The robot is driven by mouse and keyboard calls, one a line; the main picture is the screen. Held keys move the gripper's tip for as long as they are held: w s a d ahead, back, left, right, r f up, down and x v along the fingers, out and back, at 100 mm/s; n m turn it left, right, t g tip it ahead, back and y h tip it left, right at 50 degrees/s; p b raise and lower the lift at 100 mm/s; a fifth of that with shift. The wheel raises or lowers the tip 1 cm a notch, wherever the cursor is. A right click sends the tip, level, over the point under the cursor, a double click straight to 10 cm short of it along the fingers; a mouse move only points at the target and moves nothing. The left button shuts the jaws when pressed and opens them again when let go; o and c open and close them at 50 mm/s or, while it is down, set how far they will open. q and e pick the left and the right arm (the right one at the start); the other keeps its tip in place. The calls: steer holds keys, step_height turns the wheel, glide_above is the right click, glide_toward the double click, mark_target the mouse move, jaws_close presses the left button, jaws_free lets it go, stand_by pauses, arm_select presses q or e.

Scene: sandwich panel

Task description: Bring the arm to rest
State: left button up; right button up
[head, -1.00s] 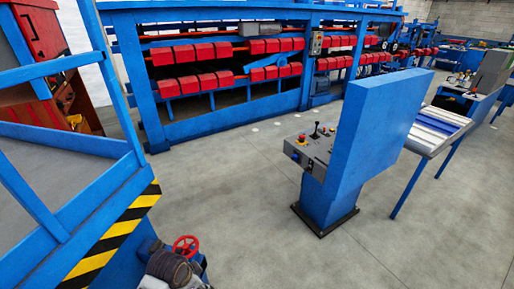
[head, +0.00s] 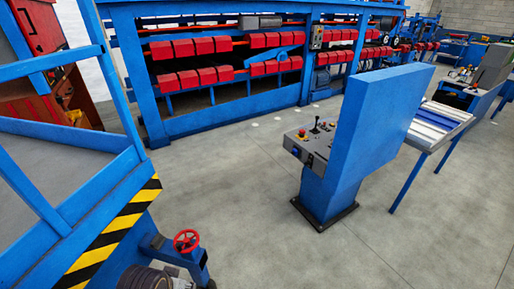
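Neither of my arms and neither gripper shows in the head view. No object is named by the task apart from the arm.
A blue frame with a yellow-black striped edge (head: 118,230) fills the left. A red handwheel (head: 186,241) sits low beside it. A blue machine with red blocks (head: 187,78) spans the back. A roller table (head: 437,123) stands right. The grey floor (head: 240,190) between is clear.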

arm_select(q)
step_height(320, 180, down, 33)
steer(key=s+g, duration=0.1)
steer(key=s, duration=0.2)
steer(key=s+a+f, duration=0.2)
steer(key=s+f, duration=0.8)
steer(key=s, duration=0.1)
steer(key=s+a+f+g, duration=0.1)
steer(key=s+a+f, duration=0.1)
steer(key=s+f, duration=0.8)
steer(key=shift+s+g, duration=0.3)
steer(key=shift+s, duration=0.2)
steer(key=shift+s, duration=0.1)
